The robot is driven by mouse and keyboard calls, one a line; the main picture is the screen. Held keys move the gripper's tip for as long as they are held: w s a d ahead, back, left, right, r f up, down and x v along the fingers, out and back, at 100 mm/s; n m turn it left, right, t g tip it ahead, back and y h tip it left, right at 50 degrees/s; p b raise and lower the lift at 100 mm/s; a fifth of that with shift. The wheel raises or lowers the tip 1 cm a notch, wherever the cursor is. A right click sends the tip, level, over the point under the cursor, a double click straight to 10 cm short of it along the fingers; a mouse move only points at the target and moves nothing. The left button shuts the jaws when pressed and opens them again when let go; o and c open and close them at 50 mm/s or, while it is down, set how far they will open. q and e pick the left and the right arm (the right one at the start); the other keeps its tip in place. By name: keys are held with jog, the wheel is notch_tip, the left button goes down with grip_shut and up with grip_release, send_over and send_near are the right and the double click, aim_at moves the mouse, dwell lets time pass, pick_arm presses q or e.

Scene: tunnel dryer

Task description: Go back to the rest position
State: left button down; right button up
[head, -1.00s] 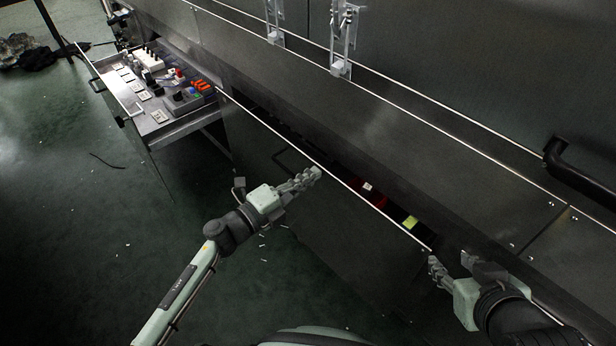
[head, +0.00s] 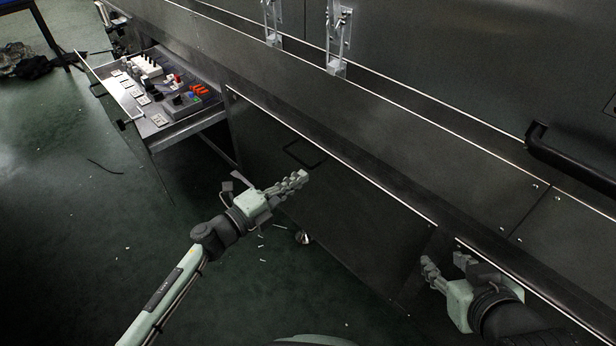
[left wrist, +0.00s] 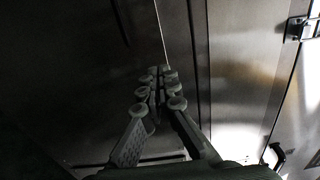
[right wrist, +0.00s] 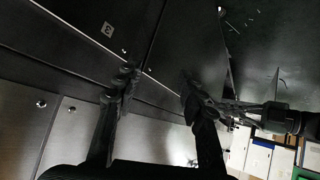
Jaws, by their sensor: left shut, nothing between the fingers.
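My left gripper (head: 298,180) is shut and empty in front of the dark lower panel (head: 335,205), a little below and apart from its black handle (head: 304,153). In the left wrist view its fingers (left wrist: 158,85) are together, with nothing between them. My right gripper (head: 446,260) is at the lower right, close to the machine's dark front, with its fingers apart and nothing seen between them. In the right wrist view its two fingers (right wrist: 155,88) stand wide apart, and my left arm shows to the right of them.
An open drawer (head: 165,132) with switches, cards and colored parts sticks out at the upper left. A large black handle (head: 570,160) juts from the machine at the right. The green floor (head: 70,240) at the left is mostly clear, with small scraps.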

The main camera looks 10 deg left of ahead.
pick_arm(q)
jog(key=v, duration=0.8)
jog(key=shift+w+f, duration=0.15)
